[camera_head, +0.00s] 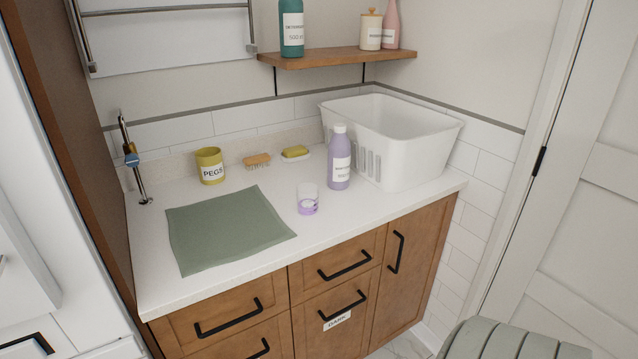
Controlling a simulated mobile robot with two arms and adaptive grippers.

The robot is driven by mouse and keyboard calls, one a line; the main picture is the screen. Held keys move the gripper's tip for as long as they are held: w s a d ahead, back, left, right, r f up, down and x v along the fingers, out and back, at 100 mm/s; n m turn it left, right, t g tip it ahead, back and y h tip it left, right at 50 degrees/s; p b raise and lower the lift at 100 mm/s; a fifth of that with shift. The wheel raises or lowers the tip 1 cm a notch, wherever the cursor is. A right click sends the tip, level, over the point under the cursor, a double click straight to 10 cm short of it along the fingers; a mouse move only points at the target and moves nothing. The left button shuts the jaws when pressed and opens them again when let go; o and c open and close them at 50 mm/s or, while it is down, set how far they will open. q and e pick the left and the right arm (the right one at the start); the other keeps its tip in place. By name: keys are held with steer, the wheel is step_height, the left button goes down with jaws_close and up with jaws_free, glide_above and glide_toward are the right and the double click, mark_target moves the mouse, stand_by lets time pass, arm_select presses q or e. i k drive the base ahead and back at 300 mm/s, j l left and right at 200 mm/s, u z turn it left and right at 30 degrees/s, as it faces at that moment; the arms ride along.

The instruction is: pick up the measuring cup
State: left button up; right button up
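The measuring cup (307,198) is a small clear cup with purple at its lower part. It stands upright on the white countertop (345,212), left of and in front of a purple bottle (339,160) with a white cap and label. A bare strip of counter lies between the cup and the front edge. Neither of my grippers shows in the head view.
A green cloth (226,228) lies left of the cup. Behind are a yellow pegs pot (210,165), a brush (257,161) and a yellow soap bar (295,152). A white basket (391,138) stands right, below a wooden shelf (335,57).

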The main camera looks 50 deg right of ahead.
mark_target(307, 193)
steer(key=z, duration=1.45)
steer(key=i+l+u, duration=0.15)
steer(key=l, duration=0.25)
steer(key=l+u, duration=0.15)
steer(key=l, duration=0.25)
steer(key=i+l+u, duration=0.15)
steer(key=l, duration=0.25)
